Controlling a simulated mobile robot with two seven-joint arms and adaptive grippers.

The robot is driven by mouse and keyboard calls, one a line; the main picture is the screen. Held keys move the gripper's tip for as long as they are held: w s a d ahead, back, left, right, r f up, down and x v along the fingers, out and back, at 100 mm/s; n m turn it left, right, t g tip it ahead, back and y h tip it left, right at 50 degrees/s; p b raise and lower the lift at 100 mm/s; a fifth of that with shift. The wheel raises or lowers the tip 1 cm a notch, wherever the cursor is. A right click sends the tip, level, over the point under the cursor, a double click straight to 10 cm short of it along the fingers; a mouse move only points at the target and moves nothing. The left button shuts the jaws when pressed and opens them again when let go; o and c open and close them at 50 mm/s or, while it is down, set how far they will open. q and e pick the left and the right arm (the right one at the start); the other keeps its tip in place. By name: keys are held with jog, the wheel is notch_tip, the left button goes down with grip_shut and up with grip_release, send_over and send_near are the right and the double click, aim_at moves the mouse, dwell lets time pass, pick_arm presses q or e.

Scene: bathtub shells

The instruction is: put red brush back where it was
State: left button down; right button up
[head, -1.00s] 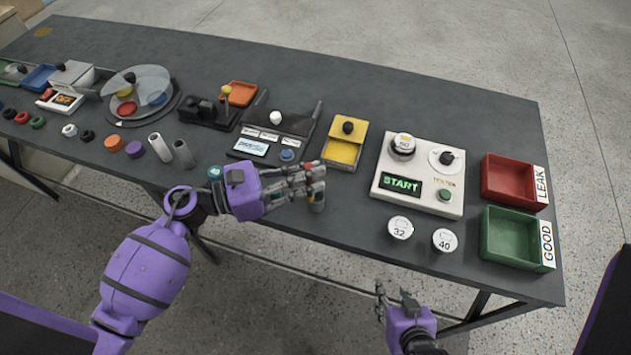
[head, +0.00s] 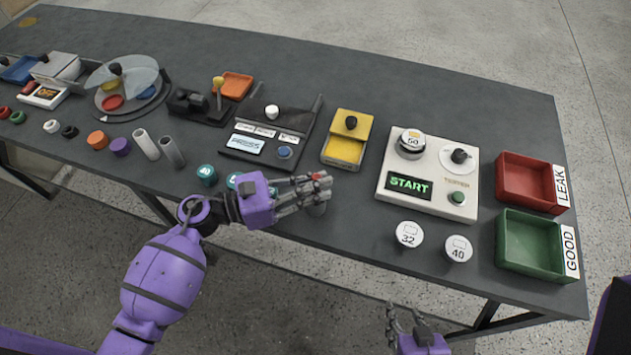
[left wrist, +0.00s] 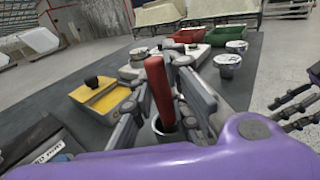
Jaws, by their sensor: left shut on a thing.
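The red brush (left wrist: 158,92) stands nearly upright between the fingers of my left gripper (left wrist: 170,95) in the left wrist view. Its lower end is at the mouth of a grey cup (left wrist: 170,133); I cannot tell how deep it sits. In the head view only a small red tip (head: 317,176) shows above my left gripper (head: 316,188), which is shut on the brush. The cup (head: 317,209) shows partly below the fingers, near the table's front edge. My right gripper (head: 405,318) is empty and open, low in front of the table.
A yellow tray (head: 344,151) stands behind the left gripper. The white START tester (head: 428,195), two white-lidded jars marked 32 (head: 409,234) and 40 (head: 458,249), and red (head: 527,183) and green (head: 534,242) bins are to the right. Two teal jars (head: 207,174) are left.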

pick_arm(q)
jog(key=shift+f, duration=0.3)
jog(key=c, duration=1.7)
grip_release()
jog(key=shift+r, duration=0.1)
pick_arm(e)
jog(key=shift+s+f, duration=0.25)
pick_arm(q)
jog(key=shift+r, duration=0.4)
jog(key=v, duration=0.2)
jog(key=f+b+v, duration=0.1)
jog(key=v, duration=0.2)
jog(key=shift+d, duration=0.1)
jog(key=v, duration=0.2)
jog(key=b+v, duration=0.1)
jog(key=v, duration=0.1)
jog(key=b+v, duration=0.1)
jog(key=v, duration=0.2)
jog(key=shift+r, duration=0.4)
pick_arm(e)
notch_tip(320, 180, down, 2)
jog(key=shift+s+f, duration=0.1)
jog(key=shift+f, duration=0.15)
